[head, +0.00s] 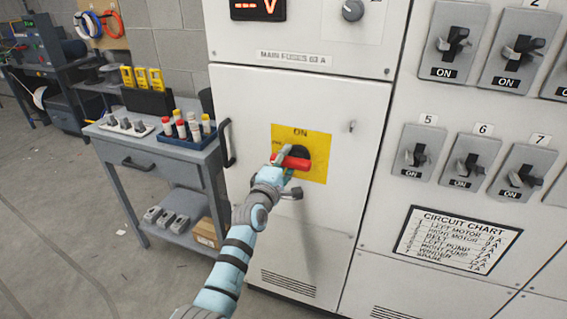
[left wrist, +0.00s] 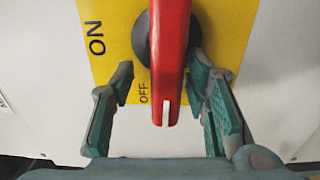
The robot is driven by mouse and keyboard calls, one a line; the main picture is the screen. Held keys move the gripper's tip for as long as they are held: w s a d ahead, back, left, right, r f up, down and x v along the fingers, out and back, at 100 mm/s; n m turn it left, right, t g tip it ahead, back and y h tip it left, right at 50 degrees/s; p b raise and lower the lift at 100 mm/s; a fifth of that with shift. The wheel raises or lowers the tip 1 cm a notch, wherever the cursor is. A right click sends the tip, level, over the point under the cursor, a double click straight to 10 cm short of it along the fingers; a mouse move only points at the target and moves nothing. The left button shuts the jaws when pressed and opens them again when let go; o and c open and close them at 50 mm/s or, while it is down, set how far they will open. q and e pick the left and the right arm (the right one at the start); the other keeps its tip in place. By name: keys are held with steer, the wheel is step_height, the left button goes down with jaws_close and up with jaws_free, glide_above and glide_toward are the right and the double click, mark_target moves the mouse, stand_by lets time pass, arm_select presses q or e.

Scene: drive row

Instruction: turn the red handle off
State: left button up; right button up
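The red handle (head: 293,162) sits on a dark round knob (head: 300,153) on a yellow plate (head: 318,140) marked ON at the top. In the head view it lies nearly level, tip to the left. In the left wrist view the handle (left wrist: 169,60) points down the picture, its white-marked tip beside the OFF label (left wrist: 143,93). My left gripper (head: 281,170) is at the handle. Its fingers (left wrist: 160,65) are open, one on each side. A gap shows at the left finger; the right finger is close, and contact is unclear. My right gripper is not in view.
Several grey breaker switches (head: 452,44) line the panel at right, above a circuit chart (head: 453,240). A grey bench (head: 150,150) with a blue tray (head: 187,140) stands left of the cabinet. A cabinet door handle (head: 228,143) sticks out left of the plate.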

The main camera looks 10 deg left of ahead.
arm_select(q)
steer(key=shift+f, duration=0.1)
steer(key=shift+s, duration=0.1)
steer(key=shift+s+a+f, duration=0.1)
steer(key=shift+s, duration=0.05)
steer(key=s+a, duration=0.1)
steer(key=s, duration=1)
steer(key=shift+s+a, duration=0.2)
steer(key=shift+s, duration=0.05)
